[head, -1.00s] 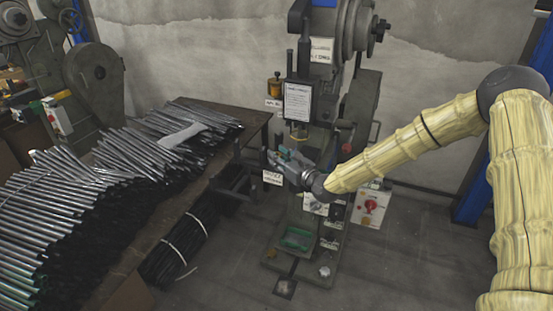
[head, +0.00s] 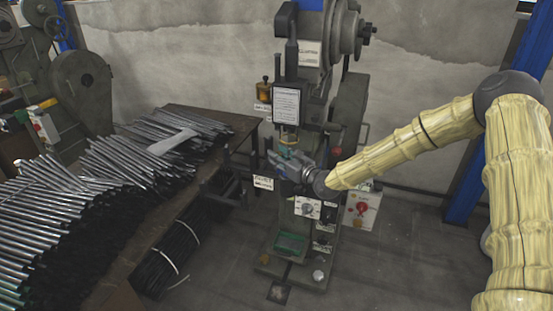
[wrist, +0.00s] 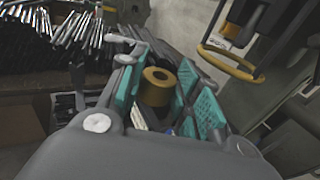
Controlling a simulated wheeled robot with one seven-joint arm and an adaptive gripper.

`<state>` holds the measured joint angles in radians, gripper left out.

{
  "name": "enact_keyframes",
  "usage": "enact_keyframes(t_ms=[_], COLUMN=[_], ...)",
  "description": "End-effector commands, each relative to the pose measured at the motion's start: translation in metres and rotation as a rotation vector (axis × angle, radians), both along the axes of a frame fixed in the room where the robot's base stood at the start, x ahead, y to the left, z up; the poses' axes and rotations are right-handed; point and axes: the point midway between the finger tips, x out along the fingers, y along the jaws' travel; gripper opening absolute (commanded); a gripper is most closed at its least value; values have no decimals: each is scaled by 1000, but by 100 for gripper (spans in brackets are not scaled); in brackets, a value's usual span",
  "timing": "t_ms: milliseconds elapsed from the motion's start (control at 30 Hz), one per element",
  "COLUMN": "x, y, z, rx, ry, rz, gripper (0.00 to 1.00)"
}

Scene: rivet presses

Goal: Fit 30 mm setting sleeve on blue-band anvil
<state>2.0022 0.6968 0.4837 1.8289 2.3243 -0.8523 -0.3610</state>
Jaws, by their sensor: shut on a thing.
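The setting sleeve, a brass-coloured ring with a dark hole (wrist: 158,84), sits between the teal pads of my gripper (wrist: 160,92) in the wrist view. My gripper is shut on it. In the head view my gripper (head: 279,160) is at the front of the green-grey press (head: 350,115), below its white notice. The sleeve cannot be made out clearly there. The blue-band anvil is not clearly visible; a small blue patch (wrist: 169,131) shows low between the fingers in the wrist view, and I cannot tell what it belongs to.
A yellow-edged ring guard (wrist: 228,62) is right of my fingers in the wrist view. A bench (head: 165,235) heaped with metal rods (head: 50,205) stands left of the press. A white box with a red button (head: 361,209) is at the press's right. Floor at right is clear.

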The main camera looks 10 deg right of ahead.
Motion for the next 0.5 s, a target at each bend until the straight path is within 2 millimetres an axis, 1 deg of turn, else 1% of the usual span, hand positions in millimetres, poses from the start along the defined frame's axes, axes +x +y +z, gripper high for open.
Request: enact_keyframes(t_ms=[500], x=[11], y=[-21], z=[0], rx=[0], ry=[-1], rz=[-2], gripper=[4])
